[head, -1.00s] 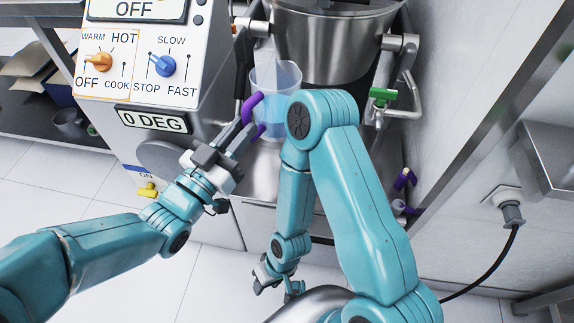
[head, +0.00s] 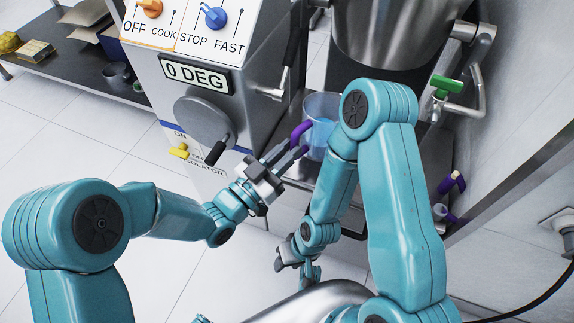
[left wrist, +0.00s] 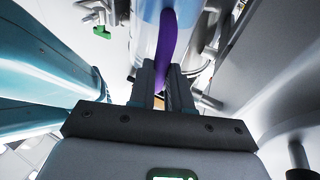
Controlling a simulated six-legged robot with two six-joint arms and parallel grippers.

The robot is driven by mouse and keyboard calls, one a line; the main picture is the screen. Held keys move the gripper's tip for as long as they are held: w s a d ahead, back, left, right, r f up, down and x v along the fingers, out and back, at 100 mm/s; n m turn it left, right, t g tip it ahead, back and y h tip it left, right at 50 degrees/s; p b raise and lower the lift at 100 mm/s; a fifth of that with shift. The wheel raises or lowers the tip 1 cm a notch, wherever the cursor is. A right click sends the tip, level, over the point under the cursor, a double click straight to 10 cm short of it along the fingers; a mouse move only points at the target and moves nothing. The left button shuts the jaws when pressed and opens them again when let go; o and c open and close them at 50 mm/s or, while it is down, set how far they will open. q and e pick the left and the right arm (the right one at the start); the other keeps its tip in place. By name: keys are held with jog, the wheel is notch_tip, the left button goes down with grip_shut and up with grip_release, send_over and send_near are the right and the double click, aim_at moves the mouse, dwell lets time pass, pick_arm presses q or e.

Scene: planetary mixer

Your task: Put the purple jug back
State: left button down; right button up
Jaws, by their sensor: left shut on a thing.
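The purple jug is a clear jug (head: 322,106) with a purple handle (head: 300,131) and pale blue contents, in the middle of the head view. My left gripper (head: 292,152) is shut on the handle from the lower left. The left wrist view shows the purple handle (left wrist: 167,45) between the fingers (left wrist: 162,82), with the clear jug wall (left wrist: 145,35) behind it. The jug looks upright. My right arm hides its right side and lower part, so I cannot tell whether its base touches anything. My right gripper (head: 297,266) hangs low, away from the jug; its finger gap is unclear.
The mixer bowl (head: 395,35) stands behind the jug, with a green-handled valve (head: 446,86) at its right. The control housing (head: 225,90) with a black-handled crank (head: 205,125) is close on the left. A dark shelf (head: 75,65) is at the far left. White floor is open below.

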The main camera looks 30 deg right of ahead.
pick_arm(q)
notch_tip(320, 180, down, 4)
jog(key=shift+f+b, duration=0.1)
jog(key=shift+b, duration=0.5)
jog(key=c, duration=1.1)
grip_release()
